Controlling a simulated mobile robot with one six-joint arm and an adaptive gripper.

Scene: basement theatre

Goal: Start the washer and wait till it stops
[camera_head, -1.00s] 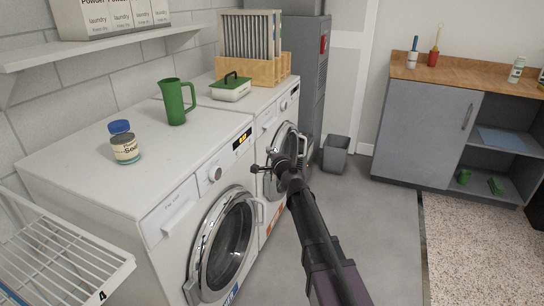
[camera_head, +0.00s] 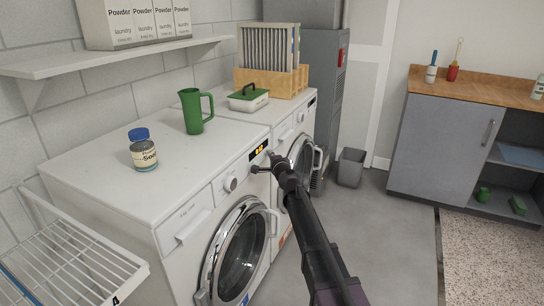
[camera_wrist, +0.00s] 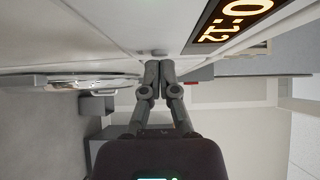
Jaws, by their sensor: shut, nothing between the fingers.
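The near white washer (camera_head: 110,178) stands against the wall with its round glass door (camera_head: 240,252) closed. Its front panel has a dial (camera_head: 231,184) and a lit orange display (camera_head: 259,150). In the wrist view the display (camera_wrist: 230,22) is upside down and seems to read 0:12. My gripper (camera_head: 262,167) is shut and empty in front of the panel, just below the display. In the wrist view its fingertips (camera_wrist: 159,66) are together close to a small grey button (camera_wrist: 152,52) on the panel. I cannot tell whether they touch it.
A second white machine (camera_head: 300,125) stands beyond, its door ajar or protruding. A blue-capped jar (camera_head: 144,155), green pitcher (camera_head: 194,112) and green-lidded box (camera_head: 248,98) sit on top. A wire rack (camera_head: 75,260) is at lower left; grey floor (camera_head: 390,240) is clear at right.

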